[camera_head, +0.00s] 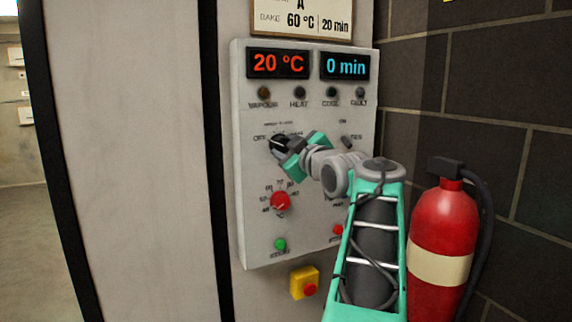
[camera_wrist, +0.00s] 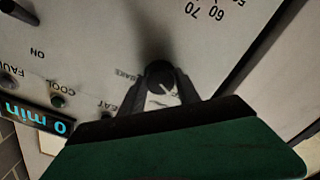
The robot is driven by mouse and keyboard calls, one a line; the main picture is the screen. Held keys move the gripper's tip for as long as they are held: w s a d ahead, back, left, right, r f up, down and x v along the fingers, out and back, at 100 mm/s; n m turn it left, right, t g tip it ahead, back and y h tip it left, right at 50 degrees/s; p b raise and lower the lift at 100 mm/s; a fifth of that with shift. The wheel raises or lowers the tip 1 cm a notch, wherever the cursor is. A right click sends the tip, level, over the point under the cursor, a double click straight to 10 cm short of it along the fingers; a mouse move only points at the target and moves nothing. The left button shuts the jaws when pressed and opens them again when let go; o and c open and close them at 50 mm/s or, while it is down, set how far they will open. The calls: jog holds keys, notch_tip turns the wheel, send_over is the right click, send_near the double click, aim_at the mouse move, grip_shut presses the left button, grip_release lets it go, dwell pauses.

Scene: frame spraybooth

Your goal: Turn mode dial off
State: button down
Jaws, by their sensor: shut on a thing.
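The mode dial (camera_head: 275,142) is a dark round knob with a white pointer line, on the upper left of the grey control panel (camera_head: 305,220), beside the "OFF" label. In the head view the pointer seems to slant up-left toward "OFF". In the wrist view, which is upside down, the dial (camera_wrist: 160,73) sits between my two dark fingers. My gripper (camera_head: 283,147) is shut on the dial, and its fingers partly hide the dial and nearby labels in the head view.
Displays on the panel read 20 °C (camera_head: 279,64) and 0 min (camera_head: 345,67). A red temperature knob (camera_head: 280,202) is just below the dial. A yellow emergency-stop box (camera_head: 304,283) is under the panel. A red fire extinguisher (camera_head: 443,220) stands close right of my arm.

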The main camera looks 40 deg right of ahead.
jog(key=shift+f+n+b, duration=0.15)
jog(key=shift+n+b, duration=0.4)
jog(key=shift+n, duration=0.05)
jog(key=c, duration=0.9)
grip_release()
jog(key=shift+o, duration=0.2)
jog(key=b+v, duration=0.1)
jog(key=v, duration=0.6)
jog(key=shift+s, duration=0.4)
jog(key=shift+a, duration=0.15)
